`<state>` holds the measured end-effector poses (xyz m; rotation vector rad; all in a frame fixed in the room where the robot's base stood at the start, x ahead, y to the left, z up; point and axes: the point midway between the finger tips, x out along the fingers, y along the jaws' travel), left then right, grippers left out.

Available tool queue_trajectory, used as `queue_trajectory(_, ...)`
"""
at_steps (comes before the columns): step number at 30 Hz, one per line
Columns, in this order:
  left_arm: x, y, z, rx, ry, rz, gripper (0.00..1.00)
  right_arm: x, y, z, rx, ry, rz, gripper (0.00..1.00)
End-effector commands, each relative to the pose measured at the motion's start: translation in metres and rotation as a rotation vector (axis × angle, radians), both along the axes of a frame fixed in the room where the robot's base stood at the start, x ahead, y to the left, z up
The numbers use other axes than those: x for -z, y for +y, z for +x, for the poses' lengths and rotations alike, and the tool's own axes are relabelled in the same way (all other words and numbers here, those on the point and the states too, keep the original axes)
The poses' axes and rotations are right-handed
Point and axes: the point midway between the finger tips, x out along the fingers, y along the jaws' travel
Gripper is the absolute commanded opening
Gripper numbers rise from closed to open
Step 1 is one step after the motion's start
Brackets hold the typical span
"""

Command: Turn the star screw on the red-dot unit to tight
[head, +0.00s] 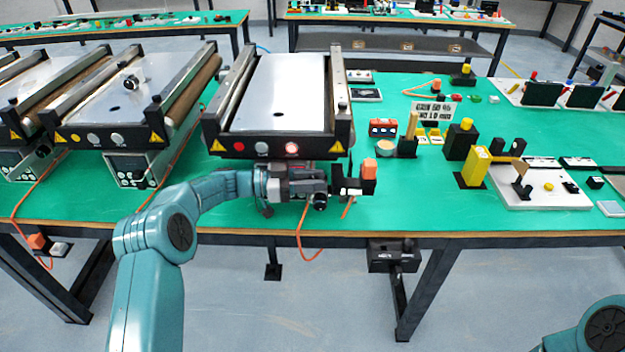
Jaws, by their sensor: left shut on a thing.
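My left gripper (358,186) is in front of and below the right end of the nearest conveyor unit (272,145), above the table's front edge. It is shut on what looks like a small orange block (369,169); its dark fingers hide part of the grip. This unit has a red dot (219,146), a grey one and a pinkish lit one on its black front. I cannot make out a star screw; my gripper and wrist cover the area below the front. My right gripper is not in view.
An orange cable (303,238) hangs in a loop below my left wrist. To the right stand a dark holder (408,147), a yellow block (474,167) and a white board (540,196). The green table (420,205) is clear between the gripper and that board.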

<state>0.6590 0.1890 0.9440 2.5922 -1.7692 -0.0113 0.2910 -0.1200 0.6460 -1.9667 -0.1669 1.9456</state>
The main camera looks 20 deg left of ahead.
Motion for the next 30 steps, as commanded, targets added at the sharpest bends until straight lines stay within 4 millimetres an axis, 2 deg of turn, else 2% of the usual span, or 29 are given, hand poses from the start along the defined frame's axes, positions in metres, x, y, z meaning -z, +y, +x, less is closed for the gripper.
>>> queue_trajectory(1,-0.01,0.001,0.002,-0.006,-0.02,-0.005,0.0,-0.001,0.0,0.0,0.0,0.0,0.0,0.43)
queue_trajectory(3,-0.01,0.001,0.002,-0.006,-0.021,-0.005,0.0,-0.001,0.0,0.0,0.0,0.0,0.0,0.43)
queue_trajectory(4,-0.01,0.001,0.002,-0.006,-0.021,-0.005,0.39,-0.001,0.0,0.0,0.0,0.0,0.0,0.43)
queue_trajectory(5,-0.011,0.001,0.002,-0.007,-0.021,-0.005,0.48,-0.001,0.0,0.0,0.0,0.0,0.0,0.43)
queue_trajectory(6,-0.01,0.001,0.002,-0.006,-0.021,-0.004,0.54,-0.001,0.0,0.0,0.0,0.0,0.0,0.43)
queue_trajectory(17,-0.005,0.007,-0.001,-0.006,-0.011,-0.003,0.54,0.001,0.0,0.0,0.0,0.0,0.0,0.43)
queue_trajectory(20,-0.004,0.021,-0.006,-0.009,-0.01,-0.001,0.54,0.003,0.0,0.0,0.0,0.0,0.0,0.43)
queue_trajectory(30,-0.005,0.103,-0.04,-0.009,-0.013,-0.001,0.54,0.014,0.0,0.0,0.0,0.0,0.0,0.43)
